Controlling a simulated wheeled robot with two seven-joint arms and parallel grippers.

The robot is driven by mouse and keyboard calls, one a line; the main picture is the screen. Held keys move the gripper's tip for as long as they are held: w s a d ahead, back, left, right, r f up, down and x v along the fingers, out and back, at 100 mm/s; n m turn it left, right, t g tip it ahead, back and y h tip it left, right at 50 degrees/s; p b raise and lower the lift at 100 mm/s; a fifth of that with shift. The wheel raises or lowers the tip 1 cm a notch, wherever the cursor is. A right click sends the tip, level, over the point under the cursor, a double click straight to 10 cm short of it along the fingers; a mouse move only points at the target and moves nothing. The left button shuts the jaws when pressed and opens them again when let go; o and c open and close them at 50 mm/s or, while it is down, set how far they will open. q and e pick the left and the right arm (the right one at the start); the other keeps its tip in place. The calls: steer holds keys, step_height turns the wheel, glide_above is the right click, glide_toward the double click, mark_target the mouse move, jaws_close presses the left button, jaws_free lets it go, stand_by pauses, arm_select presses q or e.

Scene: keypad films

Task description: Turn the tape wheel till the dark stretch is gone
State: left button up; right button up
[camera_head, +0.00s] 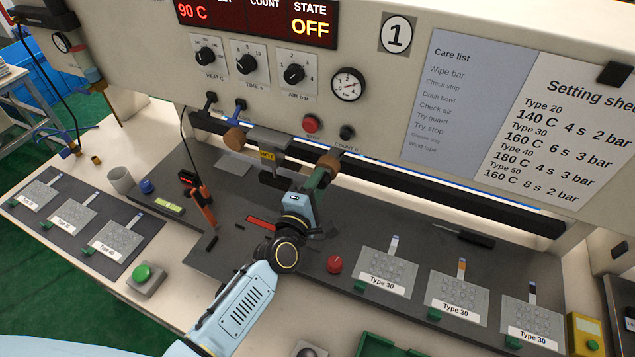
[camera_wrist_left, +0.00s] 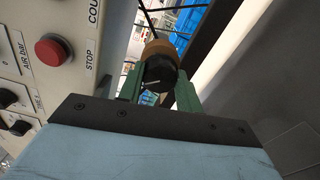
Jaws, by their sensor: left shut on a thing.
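The right tape wheel (camera_head: 330,162) is a brown roll below the panel, right of the hot bar. It also shows in the left wrist view (camera_wrist_left: 160,48), with a black knob (camera_wrist_left: 158,76) bearing a pale line on its near end. My left gripper (camera_head: 322,174) has green fingers on both sides of the knob, shut on it. A second brown roll (camera_head: 233,140) sits left of the bar. The tape between the rolls, and any dark stretch on it, cannot be made out. My right gripper is not in view.
The bar carries a yellow HOT label (camera_head: 267,155). The display (camera_head: 258,20) reads OFF and 90 C. A red stop button (camera_head: 311,123) is on the panel above the wheel. Keypad films lie on dark mats at left (camera_head: 75,212) and right (camera_head: 388,268). A red knob (camera_head: 334,264) stands near my arm.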

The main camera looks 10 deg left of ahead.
arm_select(q)
steer(key=n+p, duration=0.1)
steer(key=n, duration=0.5)
steer(key=shift+n, duration=0.4)
stand_by(5.2)
